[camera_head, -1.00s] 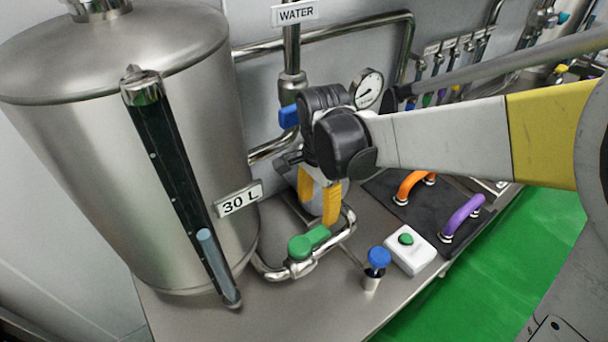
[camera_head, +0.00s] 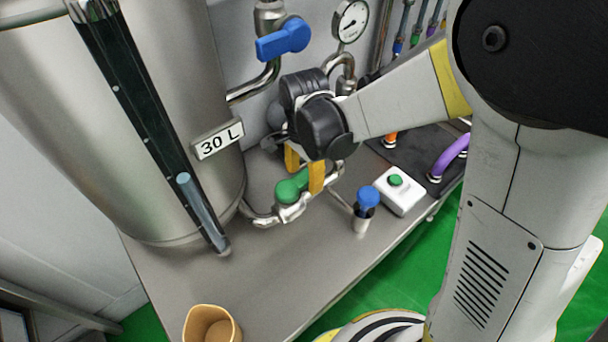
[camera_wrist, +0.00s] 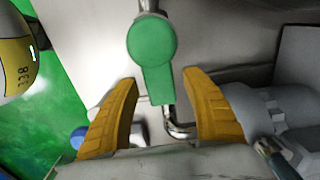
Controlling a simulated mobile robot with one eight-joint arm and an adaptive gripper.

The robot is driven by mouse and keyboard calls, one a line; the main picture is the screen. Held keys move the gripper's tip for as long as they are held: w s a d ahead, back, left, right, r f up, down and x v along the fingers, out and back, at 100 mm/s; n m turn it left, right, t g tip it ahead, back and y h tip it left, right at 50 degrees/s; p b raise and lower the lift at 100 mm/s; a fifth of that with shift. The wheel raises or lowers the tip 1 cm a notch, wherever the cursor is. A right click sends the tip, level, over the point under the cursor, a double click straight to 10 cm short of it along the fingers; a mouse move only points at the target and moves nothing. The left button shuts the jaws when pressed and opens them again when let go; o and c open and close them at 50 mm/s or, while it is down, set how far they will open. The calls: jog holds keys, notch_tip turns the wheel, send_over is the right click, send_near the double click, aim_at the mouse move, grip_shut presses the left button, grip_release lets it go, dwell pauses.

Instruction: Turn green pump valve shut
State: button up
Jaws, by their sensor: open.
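The green pump valve handle (camera_head: 291,187) sits on the steel pipe at the foot of the 30 L tank, in the middle of the head view. In the wrist view the green handle (camera_wrist: 151,52) is at top centre, with its narrow end pointing down toward the gap between my fingers. My gripper (camera_head: 304,174) has yellow fingers and is just above and beside the handle. In the wrist view my gripper (camera_wrist: 168,95) is open, one finger on each side of the handle's line. Part of the pipe and pump behind is hidden by my wrist.
The tank (camera_head: 190,120) stands close on the left. A blue-topped post (camera_head: 367,197) and a white box with a green button (camera_head: 399,190) are to the right. A blue valve (camera_head: 283,40) and gauge (camera_head: 351,21) are above. A tan cup (camera_head: 211,325) stands at the front; the bench between is bare.

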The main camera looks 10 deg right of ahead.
grip_shut()
